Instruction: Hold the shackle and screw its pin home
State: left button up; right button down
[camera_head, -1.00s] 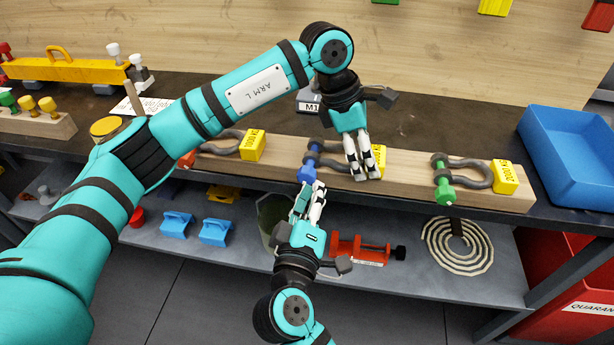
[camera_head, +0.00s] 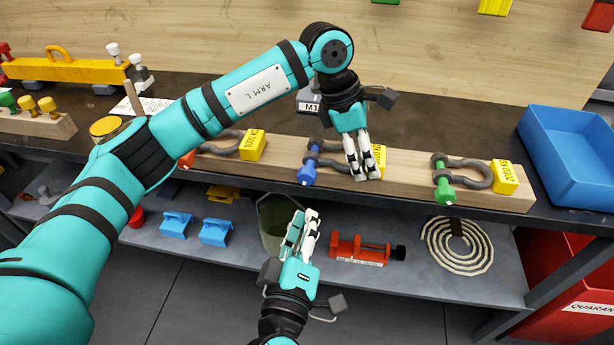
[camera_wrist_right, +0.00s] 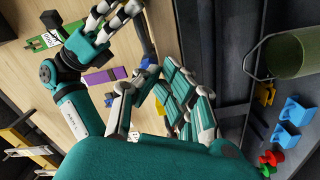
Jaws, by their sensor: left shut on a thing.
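The middle shackle (camera_head: 328,163) is a dark bow lying on the wooden block (camera_head: 405,188), with a yellow tag block at its right end. Its blue pin (camera_head: 307,175) is at the bow's left end, head towards the front; I cannot tell how deep the thread sits. My left gripper (camera_head: 367,177) comes from above and is shut on the shackle's bow, partly hiding it. My right gripper (camera_head: 306,213) is below and in front of the blue pin, apart from it, with a narrow gap between its fingers and nothing in it. Its fingers also show in the right wrist view (camera_wrist_right: 160,72).
A green-pinned shackle (camera_head: 464,174) lies to the right on the block, and another shackle (camera_head: 222,144) to the left. A blue bin (camera_head: 570,150) stands at the right. The lower shelf holds a bucket (camera_head: 275,225), a red clamp (camera_head: 355,250) and a coil (camera_head: 457,247).

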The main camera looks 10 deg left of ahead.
jog(key=shift+w+d+r+m, duration=0.1)
jog(key=shift+w+d+m, duration=0.05)
jog(key=shift+w+m, duration=0.9)
jog(key=shift+w+d+r+m, duration=0.15)
jog(key=shift+w+d+m, duration=0.05)
jog(key=shift+w+m, duration=0.85)
jog(key=shift+w+d+r+m, duration=0.1)
jog(key=shift+w+d+m, duration=0.05)
jog(key=shift+w+m, duration=0.9)
jog(key=shift+a+r, duration=0.2)
jog(key=shift+a, duration=0.25)
jog(key=shift+s+a+f, duration=0.1)
jog(key=shift+f, duration=0.1)
